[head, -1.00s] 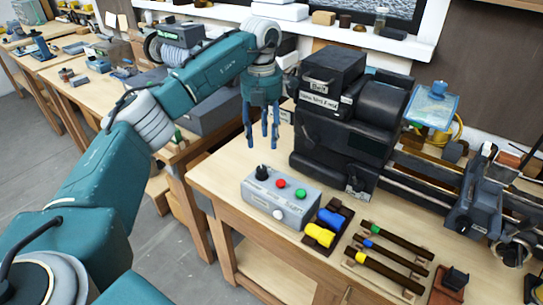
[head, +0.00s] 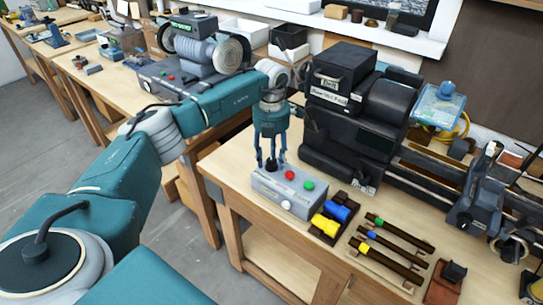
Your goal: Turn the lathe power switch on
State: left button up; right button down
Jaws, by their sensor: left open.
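The grey control box (head: 287,191) sits on the wooden bench in front of the black lathe headstock (head: 352,112). A red button (head: 290,175), a green button (head: 308,185) and a white button (head: 285,205) show on it. A black knob (head: 272,166) is at its left end, partly hidden by my gripper fingers. My left gripper (head: 270,163) points down over that end, fingers spread around the knob. It looks empty, and I cannot tell whether the fingers touch the knob. My right gripper does not show.
Blue and yellow cylinders in a dark tray (head: 322,237) stand right of the box. Several dark rods (head: 391,249) lie farther right, near a brown block (head: 447,281). A bench grinder (head: 204,52) stands on the back left bench. Bare bench top lies left of the box.

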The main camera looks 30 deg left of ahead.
pick_arm(q)
jog(key=shift+c, duration=0.7)
jog(key=c, duration=0.4)
grip_shut()
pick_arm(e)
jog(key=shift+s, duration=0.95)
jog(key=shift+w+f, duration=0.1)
